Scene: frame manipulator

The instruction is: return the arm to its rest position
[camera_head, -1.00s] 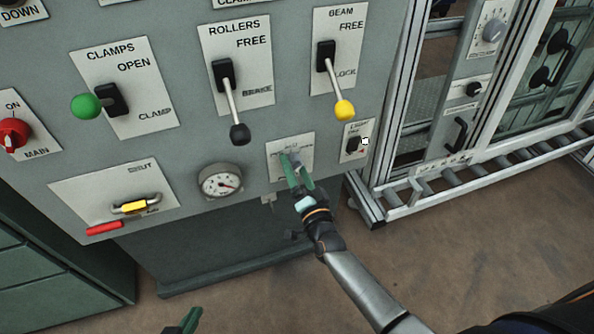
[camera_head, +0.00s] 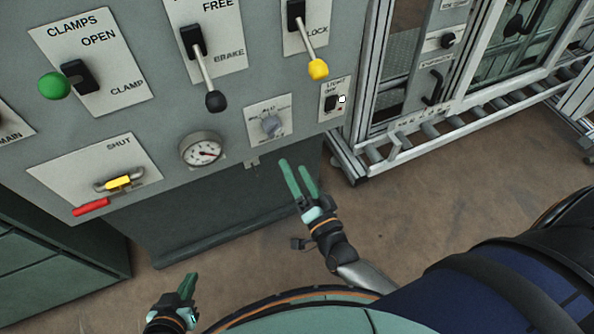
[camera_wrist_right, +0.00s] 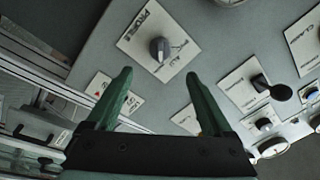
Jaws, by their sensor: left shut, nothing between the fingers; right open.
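My right gripper (camera_head: 298,180) is open and empty in the head view, below the panel's lower right part and apart from it. Its two green fingers also show in the right wrist view (camera_wrist_right: 158,95), with the panel beyond them. A grey rotary knob (camera_head: 271,125) sits on a white plate just above the right gripper, and it shows in the right wrist view (camera_wrist_right: 160,49). My left gripper (camera_head: 190,283) is at the bottom of the head view, its green fingers shut with nothing between them.
The grey control panel (camera_head: 240,82) carries a gauge (camera_head: 201,149), a green-knobbed lever (camera_head: 54,86), a black-knobbed lever (camera_head: 215,101) and a yellow-knobbed lever (camera_head: 317,69). A roller conveyor frame (camera_head: 410,150) stands at right. Brown floor (camera_head: 420,215) is open in front.

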